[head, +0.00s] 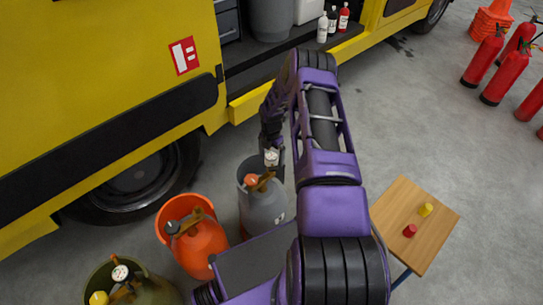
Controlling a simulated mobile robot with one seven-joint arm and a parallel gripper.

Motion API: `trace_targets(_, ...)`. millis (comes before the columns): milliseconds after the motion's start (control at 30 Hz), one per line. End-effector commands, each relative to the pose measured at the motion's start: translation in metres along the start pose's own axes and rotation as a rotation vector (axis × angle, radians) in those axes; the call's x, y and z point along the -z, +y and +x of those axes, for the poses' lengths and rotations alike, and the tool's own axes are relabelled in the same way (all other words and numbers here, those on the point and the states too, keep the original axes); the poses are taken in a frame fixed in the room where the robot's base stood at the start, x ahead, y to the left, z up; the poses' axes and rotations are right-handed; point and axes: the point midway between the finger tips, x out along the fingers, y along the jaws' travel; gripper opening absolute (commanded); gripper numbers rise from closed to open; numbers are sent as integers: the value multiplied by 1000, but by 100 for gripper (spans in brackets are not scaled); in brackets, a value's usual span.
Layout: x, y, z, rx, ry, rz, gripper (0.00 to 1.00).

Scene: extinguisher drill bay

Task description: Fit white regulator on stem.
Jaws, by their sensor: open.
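The white regulator (271,157) shows just below the end of my gripper (273,146), at the top of the grey cylinder (264,212). The grey cylinder stands upright and has an orange knob (251,180) and a brass valve. My gripper is open and points down right over the regulator; its fingers are small and dark here. I cannot tell whether they touch the regulator. The stem is hidden, so I cannot tell whether the regulator sits on it.
An orange cylinder (198,247) and an olive cylinder with a white gauge (121,273) stand to the left. The yellow truck (100,60) is behind. A wooden table (425,243) at right holds a red cap (409,231) and a yellow cap (426,210). Red extinguishers (507,75) stand far right.

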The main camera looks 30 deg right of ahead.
Motion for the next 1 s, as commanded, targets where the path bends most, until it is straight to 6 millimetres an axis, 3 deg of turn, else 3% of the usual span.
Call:
trace_targets(267,0,0,-10,1,1,0,100)
trace_targets(800,-1,0,-133,-2,-2,1,100)
trace_targets(1000,-1,0,-164,0,-1,1,100)
